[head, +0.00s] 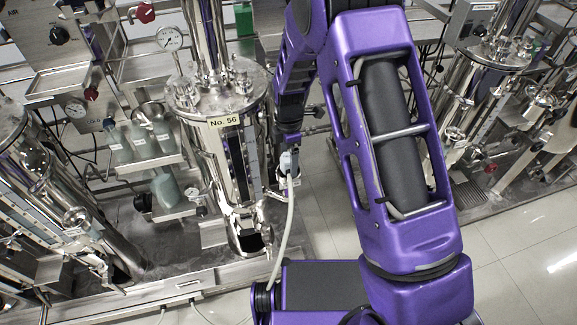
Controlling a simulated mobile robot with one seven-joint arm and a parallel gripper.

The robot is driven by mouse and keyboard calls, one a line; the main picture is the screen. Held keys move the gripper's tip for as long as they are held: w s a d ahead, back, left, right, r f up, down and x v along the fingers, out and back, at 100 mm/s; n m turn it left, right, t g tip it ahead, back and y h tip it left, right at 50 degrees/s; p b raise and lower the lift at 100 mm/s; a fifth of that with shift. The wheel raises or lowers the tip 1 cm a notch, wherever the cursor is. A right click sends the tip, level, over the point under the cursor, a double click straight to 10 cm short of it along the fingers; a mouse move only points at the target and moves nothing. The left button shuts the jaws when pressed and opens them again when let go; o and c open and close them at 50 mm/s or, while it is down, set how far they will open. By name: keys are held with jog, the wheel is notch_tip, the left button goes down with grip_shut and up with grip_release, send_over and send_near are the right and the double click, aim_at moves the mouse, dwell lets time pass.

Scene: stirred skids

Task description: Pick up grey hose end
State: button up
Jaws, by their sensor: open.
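A light grey hose (286,225) hangs in a thin curve in front of the steel vessel's right side, running down to the dark top of my base. Its pale upper end (288,160) is at the tip of my arm. My gripper (289,176) points down beside the vessel marked No. 56 and is open.
The steel vessel (215,105) stands close left of my gripper, with a gauge (171,38) above it. Bottles (140,138) stand on a shelf further left. Another steel vessel (482,75) stands at right. Tiled floor (335,205) shows between the skids.

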notch_tip(320, 180, down, 2)
jog(key=shift+f, duration=0.1)
grip_shut()
dwell(0.4)
